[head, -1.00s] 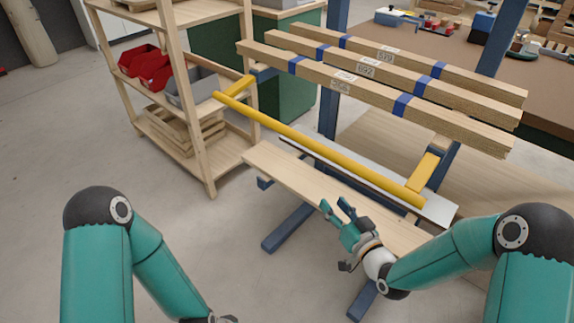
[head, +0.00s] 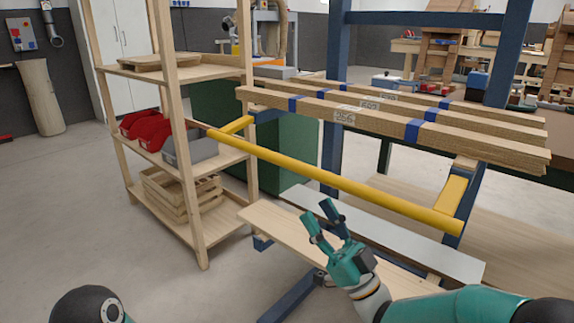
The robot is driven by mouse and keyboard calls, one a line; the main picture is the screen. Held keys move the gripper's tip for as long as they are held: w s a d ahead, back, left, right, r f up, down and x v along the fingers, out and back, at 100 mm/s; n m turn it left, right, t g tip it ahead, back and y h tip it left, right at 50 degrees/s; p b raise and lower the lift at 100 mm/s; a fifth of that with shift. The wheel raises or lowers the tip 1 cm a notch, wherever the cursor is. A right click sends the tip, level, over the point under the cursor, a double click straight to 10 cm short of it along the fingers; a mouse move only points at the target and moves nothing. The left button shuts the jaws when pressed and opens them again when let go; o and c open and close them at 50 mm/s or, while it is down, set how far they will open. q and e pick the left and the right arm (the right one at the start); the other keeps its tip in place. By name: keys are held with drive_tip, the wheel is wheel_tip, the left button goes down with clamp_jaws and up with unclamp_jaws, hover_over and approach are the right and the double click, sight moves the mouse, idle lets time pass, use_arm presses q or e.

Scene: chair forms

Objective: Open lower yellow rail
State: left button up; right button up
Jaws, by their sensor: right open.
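The lower yellow rail (head: 335,180) is a long round bar running from the left end by the wooden shelf to the right end by the blue post. Flat yellow arms join it at both ends, the left arm (head: 238,124) and the right arm (head: 451,194). It sits below the stacked timber beams. My right gripper (head: 318,212) is open and empty, fingers pointing up, just below the middle of the rail in the picture. A gap shows between the fingertips and the rail. My left gripper is out of view; only part of that arm shows at bottom left.
Timber beams with blue bands (head: 380,118) lie above the rail. A pale wooden board (head: 275,222) and a white panel (head: 405,238) lie below it. A wooden shelf (head: 204,215) with red bins (head: 150,130) stands at left. The floor at front left is clear.

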sight(288, 162)
drive_tip(key=x, duration=1.2)
drive_tip(key=shift+d, duration=0.1)
clamp_jaws()
